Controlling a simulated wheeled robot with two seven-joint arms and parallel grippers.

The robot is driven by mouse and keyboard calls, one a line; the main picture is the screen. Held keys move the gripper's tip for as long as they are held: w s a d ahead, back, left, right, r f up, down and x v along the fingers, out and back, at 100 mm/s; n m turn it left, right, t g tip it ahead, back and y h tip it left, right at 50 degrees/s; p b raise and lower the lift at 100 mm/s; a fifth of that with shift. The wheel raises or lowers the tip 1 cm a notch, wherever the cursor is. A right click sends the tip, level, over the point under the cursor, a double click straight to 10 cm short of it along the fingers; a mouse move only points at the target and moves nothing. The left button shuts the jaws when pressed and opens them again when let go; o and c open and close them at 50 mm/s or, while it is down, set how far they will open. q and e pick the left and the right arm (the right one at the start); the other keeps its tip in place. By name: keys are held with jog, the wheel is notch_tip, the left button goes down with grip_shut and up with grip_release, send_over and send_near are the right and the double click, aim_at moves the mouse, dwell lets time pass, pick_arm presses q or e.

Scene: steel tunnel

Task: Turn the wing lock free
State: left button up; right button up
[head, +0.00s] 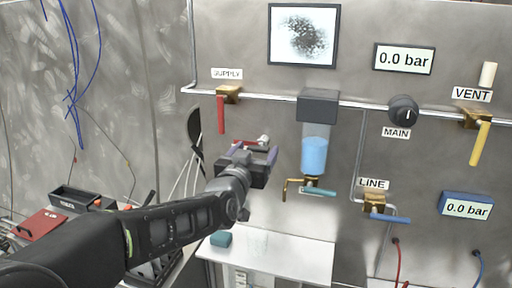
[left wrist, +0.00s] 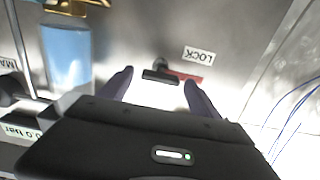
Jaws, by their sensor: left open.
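The wing lock shows in the left wrist view as a short dark bar (left wrist: 160,76) on the steel panel, with a red strip (left wrist: 187,77) beside it and a LOCK label (left wrist: 199,54) close by. In the head view, only a red strip (head: 250,143) and a small pale part show past my gripper. My left gripper (head: 257,148) is open in front of the lock. In the left wrist view its two fingers (left wrist: 159,78) stand on either side of the dark bar, with clear space beside it; contact is not visible. My right gripper is not in view.
A blue-filled reservoir (head: 314,155) hangs right of my left gripper, with a brass valve below. The red-handled SUPPLY valve (head: 221,114) is above left. A white shelf (head: 285,258) holding a teal block (head: 221,239) lies below. Both gauges read 0.0 bar.

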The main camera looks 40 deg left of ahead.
pick_arm(q)
jog(key=shift+w+a, duration=0.1)
jog(key=shift+w, duration=0.15)
jog(key=c, duration=1.4)
